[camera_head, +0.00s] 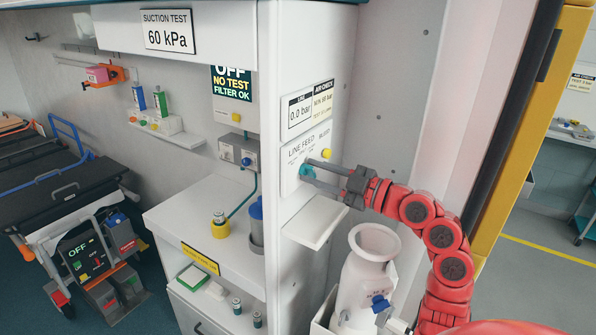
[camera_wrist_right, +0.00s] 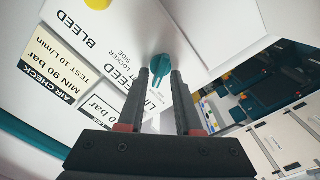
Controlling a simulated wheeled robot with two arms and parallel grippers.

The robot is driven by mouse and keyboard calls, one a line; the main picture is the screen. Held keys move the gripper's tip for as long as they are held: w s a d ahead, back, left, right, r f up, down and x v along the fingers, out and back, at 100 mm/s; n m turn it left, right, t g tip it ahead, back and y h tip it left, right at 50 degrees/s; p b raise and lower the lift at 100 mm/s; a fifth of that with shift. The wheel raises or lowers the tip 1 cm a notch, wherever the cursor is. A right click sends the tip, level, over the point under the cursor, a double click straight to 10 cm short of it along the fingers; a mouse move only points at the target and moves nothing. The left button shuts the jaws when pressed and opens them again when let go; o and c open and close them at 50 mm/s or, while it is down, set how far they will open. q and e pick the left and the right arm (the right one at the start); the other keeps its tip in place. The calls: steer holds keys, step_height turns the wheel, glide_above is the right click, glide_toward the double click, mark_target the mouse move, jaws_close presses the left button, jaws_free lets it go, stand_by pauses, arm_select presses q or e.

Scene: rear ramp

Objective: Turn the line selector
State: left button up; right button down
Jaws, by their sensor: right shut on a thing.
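The line selector (camera_head: 306,170) is a small teal knob on the white LINE FEED panel (camera_head: 292,155), on the side wall of the cabinet. My right gripper (camera_head: 313,173) reaches it from the right and is shut on it. In the right wrist view the teal selector (camera_wrist_right: 172,70) shows at the tips of the two dark fingers (camera_wrist_right: 160,78), with its pointer between them. The fingers partly hide its lower part and the panel print. My left gripper is not in view.
A yellow bleed knob (camera_head: 326,153) sits just above right of the selector. Gauge labels (camera_head: 311,105) read 0.0 bar and MIN 90 bar. A small white shelf (camera_head: 316,222) juts out below, and a pale cylinder (camera_head: 366,275) stands under my right arm.

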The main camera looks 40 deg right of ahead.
steer(key=shift+d+f+m, duration=0.1)
steer(key=shift+f+m, duration=0.1)
steer(key=shift+m, duration=0.1)
steer(key=shift+f+m+b, duration=0.1)
steer(key=shift+m+b, duration=0.3)
steer(key=shift+m, duration=0.2)
steer(key=shift+w+d+m, duration=0.1)
steer(key=shift+m, duration=2)
steer(key=m, duration=0.2)
steer(key=shift+m, duration=0.4)
steer(key=m+p, duration=0.2)
steer(key=m, duration=0.2)
steer(key=shift+m+p, duration=1.6)
steer(key=shift+m, duration=0.9)
